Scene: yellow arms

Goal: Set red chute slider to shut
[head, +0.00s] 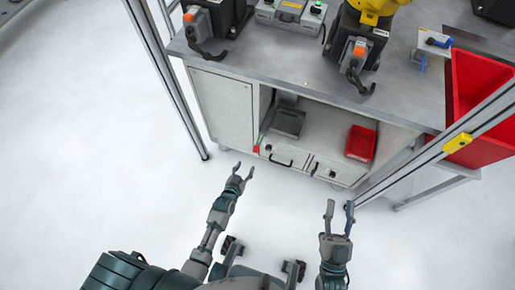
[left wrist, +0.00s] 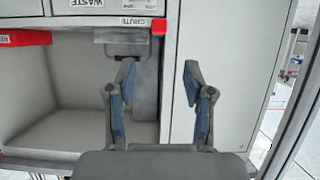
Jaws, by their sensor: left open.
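The red chute slider (head: 256,149) is a small red block at the left end of the cabinet's front edge in the head view. In the left wrist view the slider (left wrist: 159,27) sits at the right end of a strip with an upside-down CHUTE label (left wrist: 134,22). My left gripper (head: 243,169) is open and empty, in front of the cabinet and apart from the slider. In the left wrist view its two fingers (left wrist: 160,90) are spread below the slider. My right gripper (head: 339,208) is open and empty, further right and away from the cabinet.
The cabinet (head: 222,103) has an open bay holding a grey box (head: 288,122) and a red bin (head: 360,143). A drawer labelled WASTE (left wrist: 98,5) is by the slider. Metal posts (head: 170,85) stand left and right. The floor in front is clear.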

